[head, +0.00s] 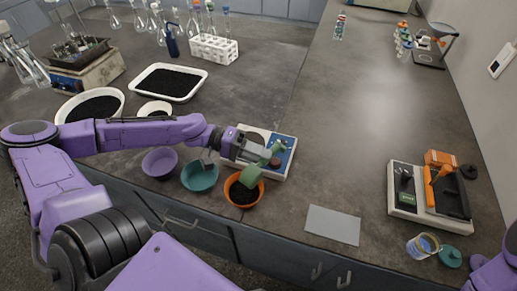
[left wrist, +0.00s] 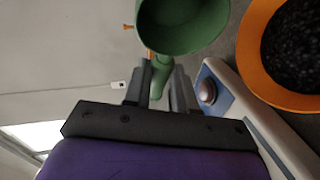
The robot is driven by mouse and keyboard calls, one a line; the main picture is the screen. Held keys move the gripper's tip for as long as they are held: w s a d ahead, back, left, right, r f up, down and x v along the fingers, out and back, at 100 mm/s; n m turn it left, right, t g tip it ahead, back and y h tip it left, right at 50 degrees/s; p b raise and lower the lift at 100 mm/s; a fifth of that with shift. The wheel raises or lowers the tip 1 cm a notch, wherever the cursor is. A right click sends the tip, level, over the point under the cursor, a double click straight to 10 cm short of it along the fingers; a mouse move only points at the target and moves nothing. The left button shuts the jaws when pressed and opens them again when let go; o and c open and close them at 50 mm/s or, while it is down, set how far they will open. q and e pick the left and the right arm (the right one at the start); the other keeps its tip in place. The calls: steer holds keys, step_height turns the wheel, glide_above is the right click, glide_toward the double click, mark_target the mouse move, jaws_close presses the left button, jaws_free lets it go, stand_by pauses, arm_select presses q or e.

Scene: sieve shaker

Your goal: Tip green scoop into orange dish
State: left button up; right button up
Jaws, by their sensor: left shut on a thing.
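My left gripper (head: 268,154) is shut on the handle of the green scoop (head: 250,178). In the left wrist view, the scoop (left wrist: 183,24) has its handle between the fingers (left wrist: 160,85), and its visible inside looks bare green. In the head view, the scoop's bowl is over the far rim of the orange dish (head: 231,183), which holds dark grains. The orange dish (left wrist: 252,45) also shows at the right of the left wrist view, apart from the bowl there. My right gripper is out of view; only a bit of my right arm shows.
A teal dish (head: 200,185) and a purple dish (head: 160,170) stand left of the orange dish. A blue-and-white device (head: 283,160) sits behind, under my gripper. A grey plate (head: 333,225) lies to the right. An orange-and-black device (head: 405,208) stands at far right. The middle counter is clear.

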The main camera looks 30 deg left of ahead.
arm_select(q)
steer(key=r+y+p, duration=0.1)
steer(key=p, duration=0.1)
steer(key=d+m+y+p, duration=0.1)
steer(key=p, duration=0.2)
steer(key=shift+s+r+y+p, duration=0.1)
steer(key=shift+r+y+p, duration=0.2)
steer(key=shift+r, duration=0.05)
steer(key=shift+f+y, duration=0.1)
steer(key=shift+y, duration=0.2)
steer(key=shift+f, duration=0.15)
steer(key=shift+p, duration=0.35)
steer(key=y+p, duration=0.1)
steer(key=p, duration=0.1)
steer(key=d+r+m+y+p, duration=0.1)
steer(key=y+p, duration=0.1)
steer(key=p, duration=0.1)
steer(key=shift+s+r+g, duration=0.1)
steer(key=shift+r+g, duration=0.2)
steer(key=shift+d+f+y, duration=0.15)
steer(key=shift+f+y, duration=0.05)
steer(key=shift+y, duration=0.4)
steer(key=shift+f, duration=0.1)
